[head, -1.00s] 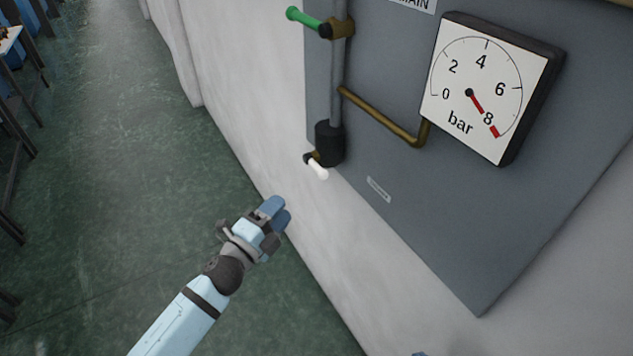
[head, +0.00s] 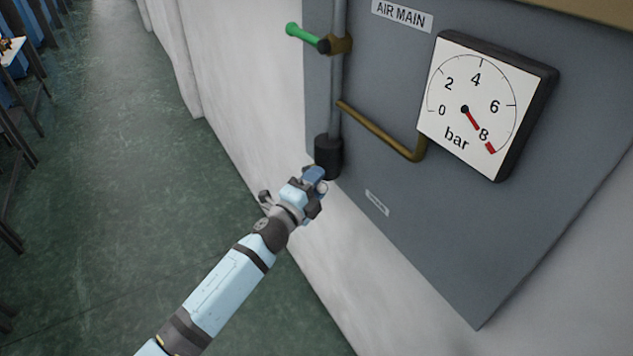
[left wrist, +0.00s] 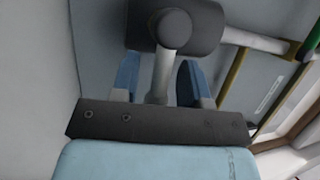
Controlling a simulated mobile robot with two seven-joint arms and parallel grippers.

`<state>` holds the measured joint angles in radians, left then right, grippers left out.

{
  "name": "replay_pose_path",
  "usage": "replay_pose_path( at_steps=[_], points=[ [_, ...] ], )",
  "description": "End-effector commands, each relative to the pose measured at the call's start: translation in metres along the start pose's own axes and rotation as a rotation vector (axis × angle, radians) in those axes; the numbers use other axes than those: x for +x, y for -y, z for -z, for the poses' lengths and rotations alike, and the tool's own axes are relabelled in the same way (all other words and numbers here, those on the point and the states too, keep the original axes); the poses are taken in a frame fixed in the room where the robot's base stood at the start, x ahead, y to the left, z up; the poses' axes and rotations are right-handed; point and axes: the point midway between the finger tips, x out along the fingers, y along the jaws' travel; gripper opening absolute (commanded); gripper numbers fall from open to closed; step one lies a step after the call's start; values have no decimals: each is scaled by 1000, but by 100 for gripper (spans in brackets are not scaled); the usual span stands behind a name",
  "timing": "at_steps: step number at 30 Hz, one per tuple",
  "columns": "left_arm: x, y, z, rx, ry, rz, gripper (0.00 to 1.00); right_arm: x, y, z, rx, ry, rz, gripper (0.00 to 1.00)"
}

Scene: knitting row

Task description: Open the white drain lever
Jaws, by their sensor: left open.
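The white drain lever (left wrist: 160,75) shows in the left wrist view as a pale bar hanging from a dark round hub. My left gripper (left wrist: 158,70) is open, with one blue finger on each side of the lever. Small gaps show between the lever and both fingers. In the head view my left gripper (head: 315,180) is just below the black cylinder (head: 328,155) at the pipe's lower end and hides most of the lever. The cylinder also shows in the left wrist view (left wrist: 205,25). My right gripper is not in view.
A green lever (head: 302,35) sits higher on the pipe. A brass pipe (head: 380,132) runs to the gauge (head: 485,105), whose red needle points near 8 bar. The grey panel (head: 430,235) is on the white wall.

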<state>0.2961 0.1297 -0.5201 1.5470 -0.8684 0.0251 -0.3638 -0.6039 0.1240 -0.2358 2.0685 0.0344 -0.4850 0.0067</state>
Motion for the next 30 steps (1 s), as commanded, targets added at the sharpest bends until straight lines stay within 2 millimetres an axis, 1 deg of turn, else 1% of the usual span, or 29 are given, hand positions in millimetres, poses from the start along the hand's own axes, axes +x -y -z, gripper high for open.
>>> replay_pose_path(
  at_steps=[4, 5, 6, 8, 9, 10, 16, 20, 26, 30],
  points=[
    [0, 0, 0, 0, 0, 0, 41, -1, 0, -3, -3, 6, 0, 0],
    [0, 0, 0, 0, 0, 0, 39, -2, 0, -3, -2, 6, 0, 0],
    [0, 0, 0, 0, 0, 0, 30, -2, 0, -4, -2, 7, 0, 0],
    [0, 0, 0, 0, 0, 0, 16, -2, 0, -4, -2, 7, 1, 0],
    [0, 0, 0, 0, 0, 0, 7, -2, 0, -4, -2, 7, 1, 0],
    [0, 0, 0, 0, 0, 0, 0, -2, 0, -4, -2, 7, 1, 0],
    [0, -1, 0, 2, -1, 2, 0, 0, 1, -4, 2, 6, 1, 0],
    [-1, -4, 0, 22, -4, 10, 0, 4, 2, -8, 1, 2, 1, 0],
    [-3, -12, -2, 101, -22, 45, 0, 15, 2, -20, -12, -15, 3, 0],
    [-3, -19, -3, 198, -43, 85, 0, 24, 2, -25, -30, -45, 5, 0]
  ],
)
